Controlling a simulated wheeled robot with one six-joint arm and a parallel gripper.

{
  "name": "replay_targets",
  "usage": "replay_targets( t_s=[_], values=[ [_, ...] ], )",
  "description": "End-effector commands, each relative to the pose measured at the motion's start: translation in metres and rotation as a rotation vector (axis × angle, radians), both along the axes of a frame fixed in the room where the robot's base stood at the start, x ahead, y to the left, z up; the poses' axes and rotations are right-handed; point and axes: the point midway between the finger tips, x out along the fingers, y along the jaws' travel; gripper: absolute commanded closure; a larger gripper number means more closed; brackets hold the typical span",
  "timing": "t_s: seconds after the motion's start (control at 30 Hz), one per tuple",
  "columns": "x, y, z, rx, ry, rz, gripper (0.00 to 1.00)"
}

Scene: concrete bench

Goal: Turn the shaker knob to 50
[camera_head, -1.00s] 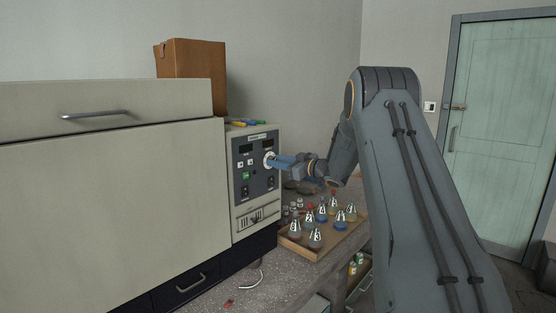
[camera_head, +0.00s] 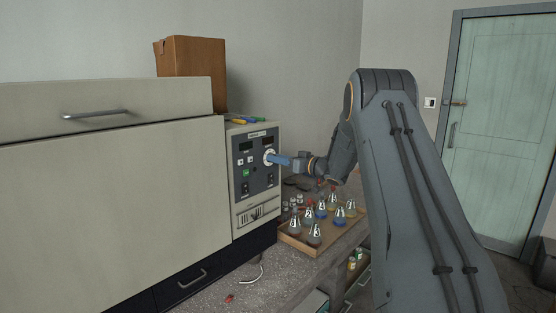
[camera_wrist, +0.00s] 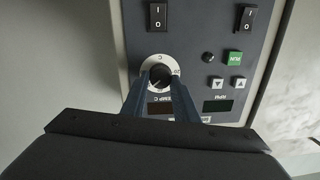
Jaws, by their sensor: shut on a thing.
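The shaker knob (camera_wrist: 157,72) is a dark round knob on a white dial on the grey control panel. It also shows in the head view as the white dial (camera_head: 269,156) at the panel's upper right. My gripper (camera_head: 277,160) is at the knob, reaching in from the right. In the wrist view, the two blue fingers of my gripper (camera_wrist: 160,82) are on either side of the knob and shut on it. The fingers hide part of the dial, and the pointer's exact setting is too small to read. The shaker's control box (camera_head: 240,205) is cream-coloured.
A wooden tray (camera_head: 295,244) with several numbered flasks stands on the bench below my gripper. Small bottles sit behind it. A cardboard box (camera_head: 191,70) and coloured pens (camera_head: 249,119) lie on top of the shaker. Two rocker switches and a green RUN button (camera_wrist: 235,57) are near the knob.

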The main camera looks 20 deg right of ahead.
Motion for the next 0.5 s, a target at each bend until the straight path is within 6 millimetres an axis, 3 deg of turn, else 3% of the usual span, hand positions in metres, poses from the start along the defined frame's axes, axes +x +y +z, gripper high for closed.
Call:
replay_targets(
  t_s=[0.1,0.13,0.23,0.5],
  values=[
    [-0.0002,-0.0007,-0.0011,0.000,0.001,-0.001,0.95],
    [-0.0002,-0.0007,-0.0011,-0.001,0.001,-0.001,0.71],
    [-0.0002,-0.0005,-0.0010,-0.001,0.001,-0.001,0.55],
    [-0.0001,0.0002,-0.0004,-0.001,0.000,0.000,0.54]
  ],
)
